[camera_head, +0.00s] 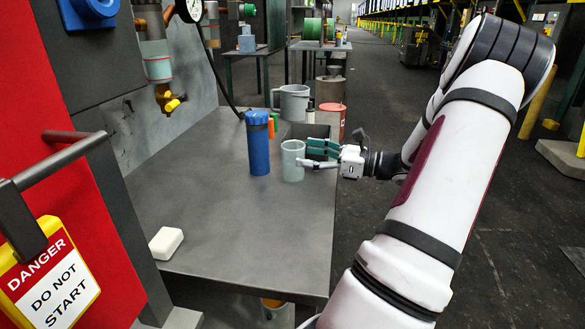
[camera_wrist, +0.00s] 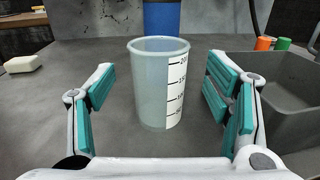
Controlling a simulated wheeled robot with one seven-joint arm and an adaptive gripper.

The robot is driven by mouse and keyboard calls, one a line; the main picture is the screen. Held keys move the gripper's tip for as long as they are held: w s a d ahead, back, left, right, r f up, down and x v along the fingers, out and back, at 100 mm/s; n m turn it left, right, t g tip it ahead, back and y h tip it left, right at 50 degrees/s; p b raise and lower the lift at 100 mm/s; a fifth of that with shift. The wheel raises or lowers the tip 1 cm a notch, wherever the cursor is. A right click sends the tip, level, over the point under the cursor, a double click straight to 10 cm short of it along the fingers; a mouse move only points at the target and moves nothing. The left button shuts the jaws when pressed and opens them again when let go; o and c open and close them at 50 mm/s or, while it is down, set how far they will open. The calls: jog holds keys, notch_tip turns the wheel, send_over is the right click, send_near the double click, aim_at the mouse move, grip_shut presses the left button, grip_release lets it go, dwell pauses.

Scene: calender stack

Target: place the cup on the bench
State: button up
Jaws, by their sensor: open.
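The cup (camera_head: 292,161) is a pale translucent beaker standing upright on the grey bench (camera_head: 215,225), near its right edge. In the wrist view the cup (camera_wrist: 160,85) shows black graduation marks on a white strip. My gripper (camera_head: 312,156) is open, its teal-padded fingers at the cup's right side in the head view. In the wrist view the fingers (camera_wrist: 162,92) are spread to the left and right of the cup, with gaps on both sides and no visible contact. The cup appears to rest on the bench top.
A blue bottle (camera_head: 258,145) stands just left of the cup. A grey sink or bin (camera_wrist: 290,105) lies close to the right finger. A grey jug (camera_head: 291,102) is behind, and white soap (camera_head: 166,243) is near front left. The bench's front middle is clear.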

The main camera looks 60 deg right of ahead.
aim_at(291, 152)
jog(key=b+x, duration=0.2)
jog(key=x, duration=0.2)
jog(key=shift+w+a+f, duration=0.15)
jog(key=shift+f, duration=0.05)
jog(key=shift+w, duration=0.45)
jog(key=shift+r, duration=0.1)
jog(key=c, duration=1.4)
jog(key=shift+o, duration=0.2)
jog(key=shift+r, duration=0.5)
jog(key=s+a+r+p, duration=0.4)
jog(key=s+a, duration=0.4)
jog(key=s, duration=0.5)
jog(key=shift+s+a+p, duration=0.15)
jog(key=shift+s+p, duration=0.2)
jog(key=shift+p, duration=0.55)
